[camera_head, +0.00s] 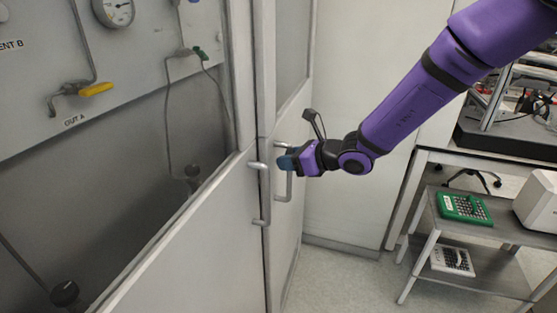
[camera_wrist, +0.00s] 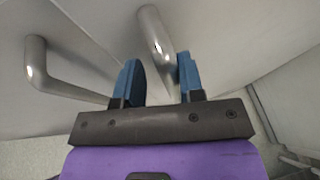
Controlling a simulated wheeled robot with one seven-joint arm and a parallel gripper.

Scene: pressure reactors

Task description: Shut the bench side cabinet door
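The cabinet has a left door (camera_head: 190,240) and a narrow-looking, steeply angled right door (camera_head: 287,235), which lies toward the bench. Each has a metal bar handle: the left handle (camera_head: 264,195) and the right handle (camera_head: 289,187). A vertical edge separates the doors; I cannot tell how far the right door stands ajar. My gripper (camera_head: 287,161) is at the upper part of the right handle. In the wrist view, my blue fingers (camera_wrist: 159,82) are apart, with the right handle (camera_wrist: 155,38) between or just beyond them. The left handle (camera_wrist: 36,62) is to their left. Contact is unclear.
Behind the glass are a gauge (camera_head: 114,10) and a yellow-handled valve (camera_head: 96,89). A white wall panel (camera_head: 355,205) stands right of the doors. A trolley (camera_head: 480,232) with a green rack (camera_head: 463,208) stands farther right. Floor (camera_head: 345,280) is clear in front of the panel.

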